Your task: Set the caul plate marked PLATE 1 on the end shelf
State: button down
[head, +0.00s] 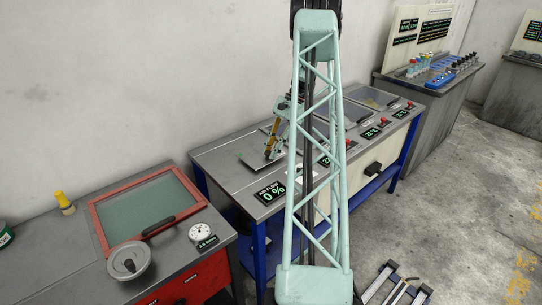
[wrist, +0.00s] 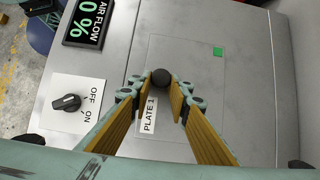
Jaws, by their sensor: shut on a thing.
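The caul plate marked PLATE 1 (wrist: 203,75) is a flat grey plate with a white label, a small green square and a black knob (wrist: 160,78). My gripper (wrist: 161,88) is shut on the knob, its yellow-padded fingers on either side. The plate lies over the grey top of the blue-framed bench; I cannot tell whether it touches it. In the head view my gripper (head: 271,152) is at the left part of that bench, with the plate (head: 250,162) beneath it, partly hidden. I cannot tell which surface is the end shelf.
The AIR FLOW display (head: 270,192) reads 0 % at the bench's front edge. An OFF/ON switch (wrist: 66,102) is beside the plate. A left bench holds a red-framed screen (head: 150,210), a round pan-like tool (head: 130,261) and a dial gauge (head: 201,233). Red-knobbed stations line the bench's right.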

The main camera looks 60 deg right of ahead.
jog(key=shift+f, duration=0.65)
jog(key=shift+f, duration=0.15)
jog(key=c, duration=2.4)
grip_release()
jog(key=shift+p+v, duration=1.25)
jog(key=shift+v, duration=4.85)
jog(key=shift+a, duration=0.1)
